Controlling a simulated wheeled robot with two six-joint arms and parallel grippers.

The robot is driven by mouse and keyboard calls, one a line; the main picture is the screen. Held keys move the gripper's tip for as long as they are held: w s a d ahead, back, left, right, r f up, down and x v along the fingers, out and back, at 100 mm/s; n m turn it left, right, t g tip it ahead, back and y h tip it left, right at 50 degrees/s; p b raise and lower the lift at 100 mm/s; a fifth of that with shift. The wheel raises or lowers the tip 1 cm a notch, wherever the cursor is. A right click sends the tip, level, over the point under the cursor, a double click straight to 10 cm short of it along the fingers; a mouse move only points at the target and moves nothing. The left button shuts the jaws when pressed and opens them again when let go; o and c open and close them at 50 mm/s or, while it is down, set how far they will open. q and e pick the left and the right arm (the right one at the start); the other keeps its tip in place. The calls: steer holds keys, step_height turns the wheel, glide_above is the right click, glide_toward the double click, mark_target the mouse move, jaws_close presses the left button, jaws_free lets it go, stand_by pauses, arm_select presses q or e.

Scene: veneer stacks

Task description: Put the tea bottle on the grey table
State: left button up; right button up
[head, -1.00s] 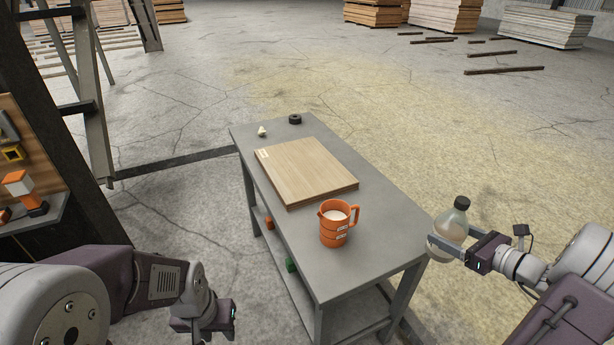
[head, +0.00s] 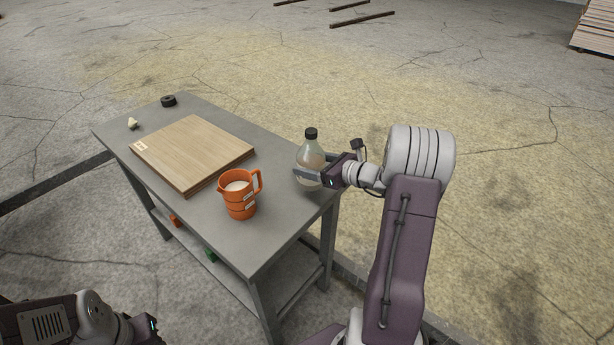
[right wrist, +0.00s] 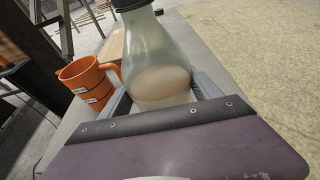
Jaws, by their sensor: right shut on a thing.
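The tea bottle (head: 311,152) is clear with a black cap and pale liquid low inside. It stands upright in my right gripper (head: 308,176), which is shut on its lower body at the right edge of the grey table (head: 215,219). Whether its base touches the table top is hard to tell. In the right wrist view the bottle (right wrist: 148,60) fills the space between the fingers, its cap cut off by the top edge. My left gripper (head: 148,328) is partly visible at the bottom left, away from the table; its fingers do not show clearly.
An orange jug (head: 239,200) with white contents stands left of the bottle, near the front edge. A wooden board stack (head: 194,150) covers the middle. A black ring (head: 168,100) and a small pale piece (head: 132,123) sit at the far end. Bare top lies between board and bottle.

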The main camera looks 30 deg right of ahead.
steer(key=shift+w+a+f, duration=0.2)
steer(key=shift+w+a, duration=0.05)
steer(key=shift+a, duration=0.1)
step_height(320, 180, down, 4)
steer(key=shift+r+b, duration=0.15)
steer(key=shift+b, duration=0.15)
steer(key=shift+d+f, duration=0.1)
steer(key=shift+f, duration=0.1)
steer(key=o, duration=1.7)
steer(key=shift+f, duration=0.1)
